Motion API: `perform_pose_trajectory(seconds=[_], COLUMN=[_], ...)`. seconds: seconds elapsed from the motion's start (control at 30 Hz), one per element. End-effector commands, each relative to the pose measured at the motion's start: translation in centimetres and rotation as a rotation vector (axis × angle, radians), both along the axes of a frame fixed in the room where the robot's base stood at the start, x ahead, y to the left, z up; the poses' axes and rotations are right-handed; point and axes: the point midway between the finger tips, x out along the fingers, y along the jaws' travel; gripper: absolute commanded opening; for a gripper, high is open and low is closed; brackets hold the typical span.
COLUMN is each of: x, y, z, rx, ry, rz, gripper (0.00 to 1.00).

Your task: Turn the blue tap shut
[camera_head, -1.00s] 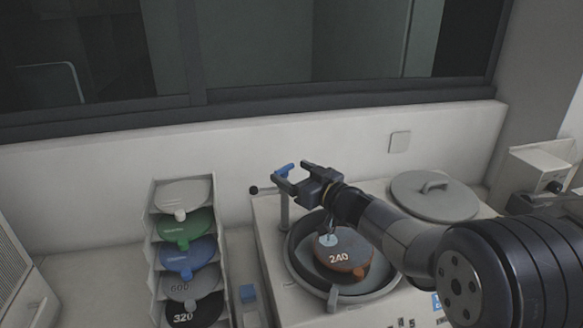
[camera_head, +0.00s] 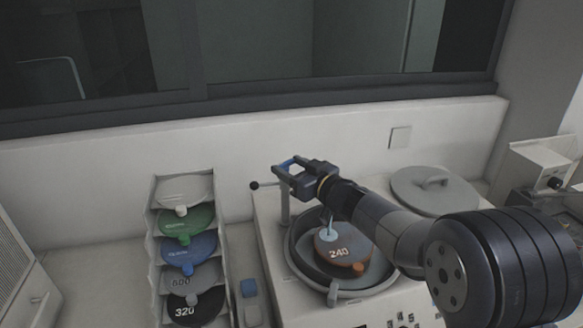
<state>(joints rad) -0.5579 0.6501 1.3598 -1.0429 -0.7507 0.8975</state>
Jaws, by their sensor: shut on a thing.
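The blue tap (camera_head: 289,164) sits at the top of a grey post (camera_head: 285,208) at the back left of the grinding machine. My gripper (camera_head: 284,171) is at the tap, with its fingers shut on the blue handle. Most of the handle is hidden by the fingers, and only a little blue shows between them. My arm reaches in from the right, above the machine.
A brown disc marked 240 (camera_head: 340,251) lies in the machine's round bowl (camera_head: 298,262) below my arm. A grey lid (camera_head: 433,194) lies to the right. A rack (camera_head: 152,247) of coloured discs stands to the left. The wall is close behind the tap.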

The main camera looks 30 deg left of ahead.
Motion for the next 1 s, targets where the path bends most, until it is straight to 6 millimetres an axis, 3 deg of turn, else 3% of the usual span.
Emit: perform_pose_trajectory(seconds=[1.0], x=[-0.37], y=[0.33], z=[-0.05], rx=[0.008], ry=[-0.011], rz=[-0.237], gripper=[0.32])
